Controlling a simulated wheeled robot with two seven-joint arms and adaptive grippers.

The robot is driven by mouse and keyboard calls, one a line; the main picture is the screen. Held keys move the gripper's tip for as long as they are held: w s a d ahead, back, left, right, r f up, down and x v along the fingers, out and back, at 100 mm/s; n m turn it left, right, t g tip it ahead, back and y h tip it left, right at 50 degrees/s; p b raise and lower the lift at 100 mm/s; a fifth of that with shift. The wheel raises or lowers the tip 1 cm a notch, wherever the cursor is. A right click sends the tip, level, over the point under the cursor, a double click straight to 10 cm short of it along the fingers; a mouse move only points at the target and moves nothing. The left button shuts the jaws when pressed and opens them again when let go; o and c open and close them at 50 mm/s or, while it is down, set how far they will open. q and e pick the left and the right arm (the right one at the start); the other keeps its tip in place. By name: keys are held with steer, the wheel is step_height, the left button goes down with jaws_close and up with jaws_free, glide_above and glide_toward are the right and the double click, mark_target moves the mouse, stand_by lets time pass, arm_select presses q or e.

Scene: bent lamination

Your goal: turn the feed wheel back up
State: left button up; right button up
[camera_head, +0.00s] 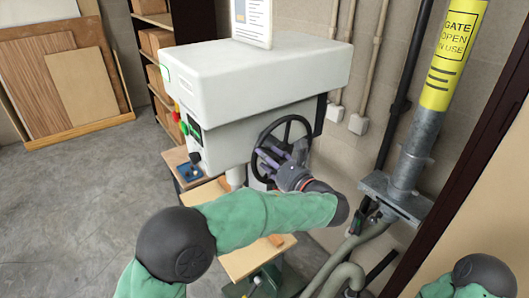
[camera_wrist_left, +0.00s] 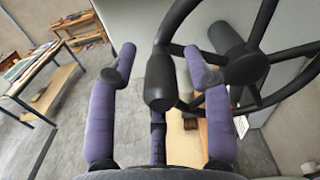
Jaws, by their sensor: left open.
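The feed wheel (camera_head: 291,121) is a black spoked handwheel on the side of the white drill-press-like machine (camera_head: 255,75). In the left wrist view the wheel (camera_wrist_left: 262,25) fills the upper right, and its dark handle (camera_wrist_left: 160,82) hangs between my fingers. My left gripper (camera_head: 272,160) has purple fingers and is at the lower left part of the wheel. In the wrist view the left gripper (camera_wrist_left: 160,62) is open, with fingers on both sides of the handle and visible gaps. My right gripper is out of view.
A wooden worktable (camera_head: 258,258) stands under the machine. A grey post with a yellow gate sign (camera_head: 455,50) stands at the right, with pipes and hoses near it. Wooden boards (camera_head: 65,75) lean at the back left. The grey floor (camera_head: 90,190) at left is clear.

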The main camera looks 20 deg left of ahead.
arm_select(q)
steer(key=shift+x, duration=1.15)
jaws_close()
